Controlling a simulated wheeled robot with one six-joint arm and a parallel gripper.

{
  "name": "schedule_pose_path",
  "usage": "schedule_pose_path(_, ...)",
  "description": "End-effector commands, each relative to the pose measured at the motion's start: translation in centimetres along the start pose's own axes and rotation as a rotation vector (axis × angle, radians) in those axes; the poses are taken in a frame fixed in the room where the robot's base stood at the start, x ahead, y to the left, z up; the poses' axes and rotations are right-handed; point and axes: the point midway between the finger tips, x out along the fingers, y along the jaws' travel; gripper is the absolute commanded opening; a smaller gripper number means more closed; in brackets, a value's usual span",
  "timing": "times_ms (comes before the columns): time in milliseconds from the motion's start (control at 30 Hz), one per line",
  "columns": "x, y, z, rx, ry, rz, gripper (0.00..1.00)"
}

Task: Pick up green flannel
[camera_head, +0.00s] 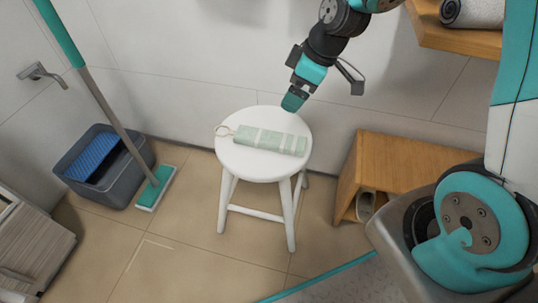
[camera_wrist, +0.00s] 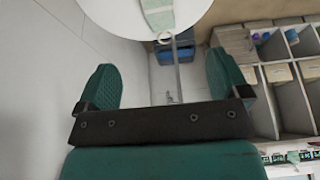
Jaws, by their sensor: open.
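The green flannel (camera_head: 270,140) is a pale green, rolled or folded cloth with lighter stripes and a ring at its left end. It lies flat on the round white stool (camera_head: 262,172). My gripper (camera_head: 294,102) is above the stool's back edge, apart from the flannel. In the wrist view my gripper (camera_wrist: 162,85) has its two green fingers spread wide with nothing between them.
A wooden bench (camera_head: 400,160) stands right of the stool. A grey bucket (camera_head: 120,178) and a mop (camera_head: 158,187) are at left. The wall is close behind the stool. A wooden shelf (camera_head: 455,38) with a rolled towel (camera_head: 472,12) is at upper right. Tiled floor is free in front.

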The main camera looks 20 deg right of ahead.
Motion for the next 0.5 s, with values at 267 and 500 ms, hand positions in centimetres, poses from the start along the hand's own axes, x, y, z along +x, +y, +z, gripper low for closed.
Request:
schedule_pose_path(267,5.0,0.3,0.6,-0.008,-0.003,0.001,0.94)
schedule_pose_path(500,10.4,0.3,0.6,-0.008,-0.001,0.002,0.94)
